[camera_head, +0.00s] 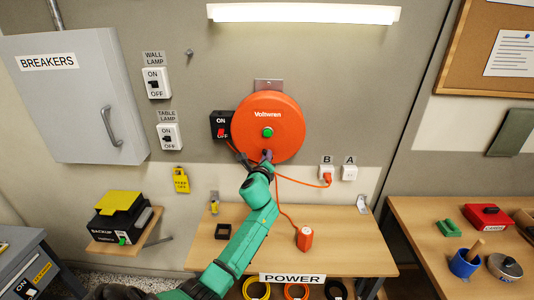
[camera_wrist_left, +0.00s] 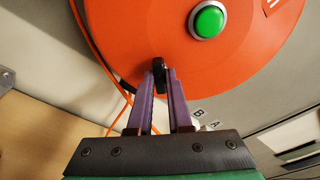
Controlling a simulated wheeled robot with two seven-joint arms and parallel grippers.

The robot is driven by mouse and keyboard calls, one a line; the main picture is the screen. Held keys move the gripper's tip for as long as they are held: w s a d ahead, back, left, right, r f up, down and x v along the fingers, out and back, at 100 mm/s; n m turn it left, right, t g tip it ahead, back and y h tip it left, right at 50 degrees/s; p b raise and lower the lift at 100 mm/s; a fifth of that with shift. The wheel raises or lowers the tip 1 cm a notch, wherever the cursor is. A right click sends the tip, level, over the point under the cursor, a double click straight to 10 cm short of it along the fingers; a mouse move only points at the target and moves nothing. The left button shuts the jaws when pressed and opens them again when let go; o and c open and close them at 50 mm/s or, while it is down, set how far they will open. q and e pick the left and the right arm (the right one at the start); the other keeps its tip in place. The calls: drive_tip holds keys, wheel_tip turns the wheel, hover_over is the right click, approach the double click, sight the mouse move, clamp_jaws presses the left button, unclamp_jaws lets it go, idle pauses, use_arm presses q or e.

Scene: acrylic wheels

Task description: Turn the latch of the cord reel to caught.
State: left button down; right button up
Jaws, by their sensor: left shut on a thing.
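The cord reel (camera_head: 262,112) is a round orange disc on the wall with a green button (camera_head: 267,132) at its middle. In the left wrist view the reel (camera_wrist_left: 130,30) fills the top, with the green button (camera_wrist_left: 208,21) above and right of the fingers. My left gripper (camera_head: 267,156) is at the reel's lower edge. In the wrist view its purple fingers (camera_wrist_left: 161,85) are shut on a small black latch (camera_wrist_left: 161,69) near the rim. The fingers hide part of the latch, and I cannot read its setting. My right gripper is not in view.
An orange cord runs from the reel to a plug at socket B (camera_head: 326,173), and another hangs to an orange block (camera_head: 304,238) on the wooden table (camera_head: 350,250). A black ON/OFF switch (camera_head: 221,125) sits left of the reel. The breaker box (camera_head: 75,100) is farther left.

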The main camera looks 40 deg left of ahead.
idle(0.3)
use_arm(q)
drive_tip(key=m+p, duration=0.3)
drive_tip(key=m, duration=0.1)
drive_tip(key=shift+d+g+y, duration=0.1)
drive_tip(key=shift+g+y, duration=0.2)
drive_tip(key=shift+g, duration=0.1)
